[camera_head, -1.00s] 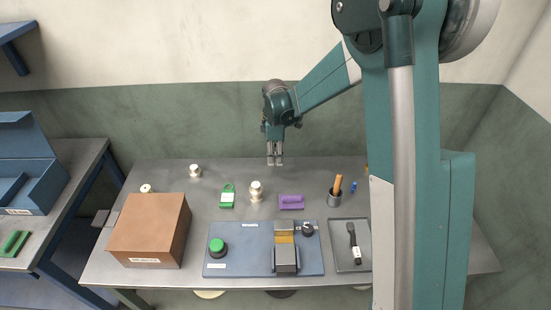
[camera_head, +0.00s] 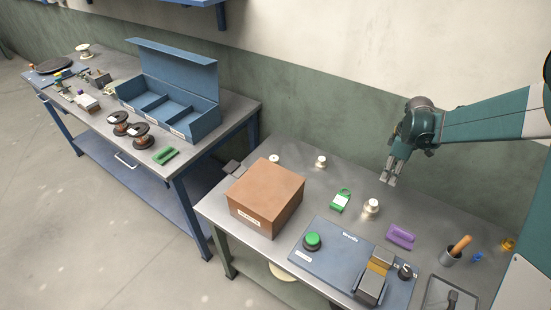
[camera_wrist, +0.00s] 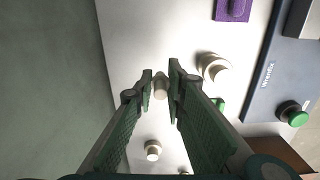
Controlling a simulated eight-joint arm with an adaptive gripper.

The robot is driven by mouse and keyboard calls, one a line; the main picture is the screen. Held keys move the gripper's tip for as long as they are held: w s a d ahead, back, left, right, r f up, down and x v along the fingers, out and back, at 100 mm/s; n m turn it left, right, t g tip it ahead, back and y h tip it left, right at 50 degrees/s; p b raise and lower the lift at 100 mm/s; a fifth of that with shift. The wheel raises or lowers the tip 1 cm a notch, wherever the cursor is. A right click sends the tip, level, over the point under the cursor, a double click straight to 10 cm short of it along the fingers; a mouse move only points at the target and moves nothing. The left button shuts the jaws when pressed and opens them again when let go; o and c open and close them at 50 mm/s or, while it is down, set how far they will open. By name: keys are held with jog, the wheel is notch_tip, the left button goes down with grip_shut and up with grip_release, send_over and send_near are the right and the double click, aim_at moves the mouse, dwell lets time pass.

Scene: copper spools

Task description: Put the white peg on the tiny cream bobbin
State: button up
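My gripper (camera_head: 389,180) is raised above the back part of the grey table. In the wrist view, its fingertips (camera_wrist: 161,83) are close together on either side of a pale peg (camera_wrist: 160,88), apparently holding it. Three cream bobbins stand on the table: a stout one (camera_head: 372,206) near my gripper, one (camera_head: 321,161) at the back, and a low one (camera_head: 273,159) behind the brown box. The low one looks smallest. In the wrist view the stout bobbin (camera_wrist: 213,67) is right of the fingertips, and the back one (camera_wrist: 153,150) is below.
A second table with a blue divided bin (camera_head: 165,103) stands left.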

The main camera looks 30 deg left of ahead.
jog(key=a+r+p, duration=0.1)
jog(key=a, duration=1.3)
notch_tip(320, 180, up, 3)
jog(key=p, duration=0.3)
send_over(274, 158)
jog(key=shift+f+b, duration=0.5)
jog(key=shift+f, duration=2.55)
jog(key=shift+f, duration=1.9)
jog(key=shift+f+b, duration=0.15)
jog(key=shift+b, duration=0.2)
jog(key=o, duration=0.7)
jog(key=shift+c, duration=0.2)
